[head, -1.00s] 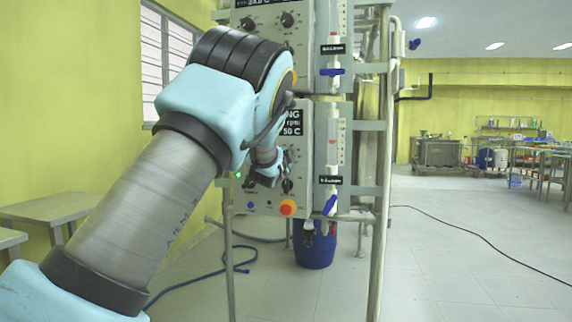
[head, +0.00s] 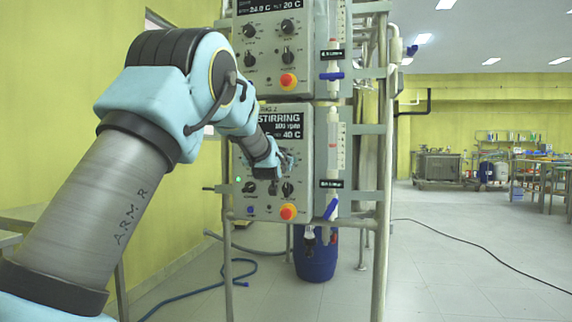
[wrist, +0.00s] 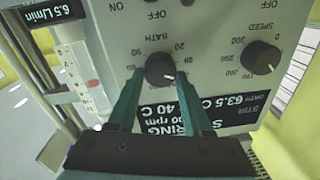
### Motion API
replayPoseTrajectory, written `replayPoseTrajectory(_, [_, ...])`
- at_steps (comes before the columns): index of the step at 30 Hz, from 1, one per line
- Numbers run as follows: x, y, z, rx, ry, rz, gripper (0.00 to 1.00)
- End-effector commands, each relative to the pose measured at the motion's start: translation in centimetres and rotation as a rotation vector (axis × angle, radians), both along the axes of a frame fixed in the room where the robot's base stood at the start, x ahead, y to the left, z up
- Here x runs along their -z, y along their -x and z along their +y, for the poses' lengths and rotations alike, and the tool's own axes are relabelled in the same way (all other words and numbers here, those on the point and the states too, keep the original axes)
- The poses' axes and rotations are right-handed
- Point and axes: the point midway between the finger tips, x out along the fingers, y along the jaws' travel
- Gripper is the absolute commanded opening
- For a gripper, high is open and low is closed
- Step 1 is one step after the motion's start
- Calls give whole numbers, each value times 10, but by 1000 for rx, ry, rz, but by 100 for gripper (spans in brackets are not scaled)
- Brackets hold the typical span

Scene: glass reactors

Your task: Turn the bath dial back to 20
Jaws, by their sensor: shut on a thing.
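The bath dial (wrist: 160,70) is a round black knob on the grey control panel, under the upside-down word BATH in the wrist view. My gripper (wrist: 158,76) has a green finger on each side of the knob and is shut on it. In the head view my gripper (head: 287,162) is at the lower stirring panel and hides the dial. The panel display (head: 281,125) reads 40 C; the wrist view also shows 63.5 C for the bath on the display (wrist: 190,110).
The speed dial (wrist: 260,57) is beside the bath dial. Two lower knobs and a red-orange button (head: 288,212) sit below on the panel. A flow tube with a blue valve (head: 331,208) stands close at the right. A blue drum (head: 315,262) is beneath.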

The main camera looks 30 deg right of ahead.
Motion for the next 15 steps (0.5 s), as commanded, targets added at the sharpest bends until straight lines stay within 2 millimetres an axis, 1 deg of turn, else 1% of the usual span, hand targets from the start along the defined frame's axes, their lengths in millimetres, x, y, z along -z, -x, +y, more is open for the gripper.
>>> replayPoseTrajectory(1, [3,-1,2,-2,31,31,0])
replayPoseTrajectory(15, [3,-3,3,-2,356,336,0])
